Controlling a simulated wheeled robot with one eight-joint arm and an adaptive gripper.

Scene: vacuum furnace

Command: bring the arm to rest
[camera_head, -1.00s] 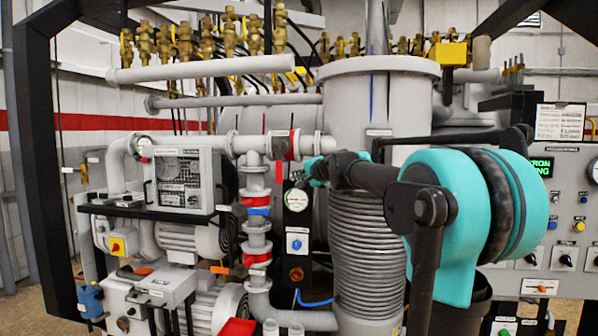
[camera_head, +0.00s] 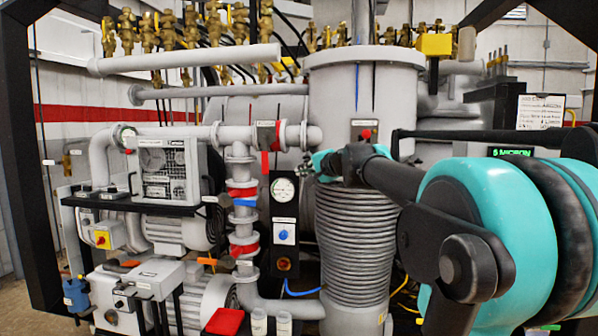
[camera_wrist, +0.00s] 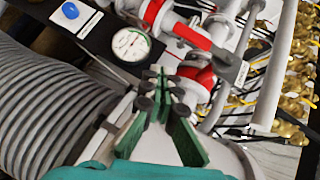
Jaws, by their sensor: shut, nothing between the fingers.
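My arm comes in from the right in the head view, with a large teal joint and a black link reaching left in front of the grey furnace column (camera_head: 362,95). My gripper (camera_head: 305,168) is at the end of that link, small and beside the column's left side. In the wrist view the green-padded fingers of my gripper (camera_wrist: 162,75) are shut with nothing between them. They point toward the round gauge (camera_wrist: 131,44) and red-banded pipe (camera_wrist: 196,76); I cannot tell the gap. The gauge also shows in the head view (camera_head: 283,190).
A ribbed bellows (camera_head: 352,245) is below the column, close to my arm. Pumps and a grey box (camera_head: 168,172) stand at left. Brass valves (camera_head: 190,25) line the top. A control panel with a green display (camera_head: 511,152) is partly hidden behind my arm at right.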

